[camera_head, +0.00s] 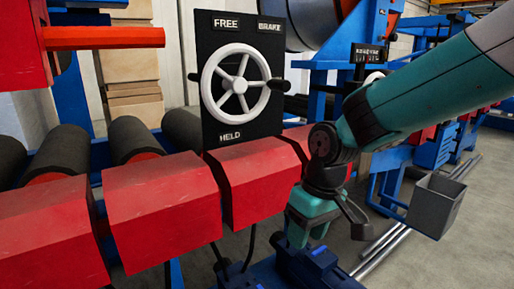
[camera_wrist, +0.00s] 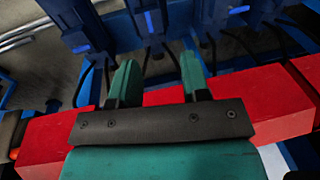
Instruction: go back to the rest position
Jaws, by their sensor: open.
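My gripper (camera_head: 301,236) hangs low in the head view, in front of the red housings and over dark blue parts at the bottom edge. In the wrist view my gripper (camera_wrist: 160,74) shows two teal fingers spread apart with nothing between them. It is open and empty. My teal arm comes in from the upper right and bends down at a dark joint. The gripper is well apart from the white handwheel (camera_head: 237,84), which sits on a black panel (camera_head: 218,130) marked FREE, BRAKE and HELD.
Red housings (camera_head: 163,207) run in a row beside dark rollers (camera_head: 134,139). A red bar (camera_head: 105,38) juts in at the upper left. A grey open box (camera_head: 436,206) stands at the right, near metal rods (camera_head: 383,252) on the floor. Blue blocks (camera_wrist: 150,20) lie beyond the fingertips.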

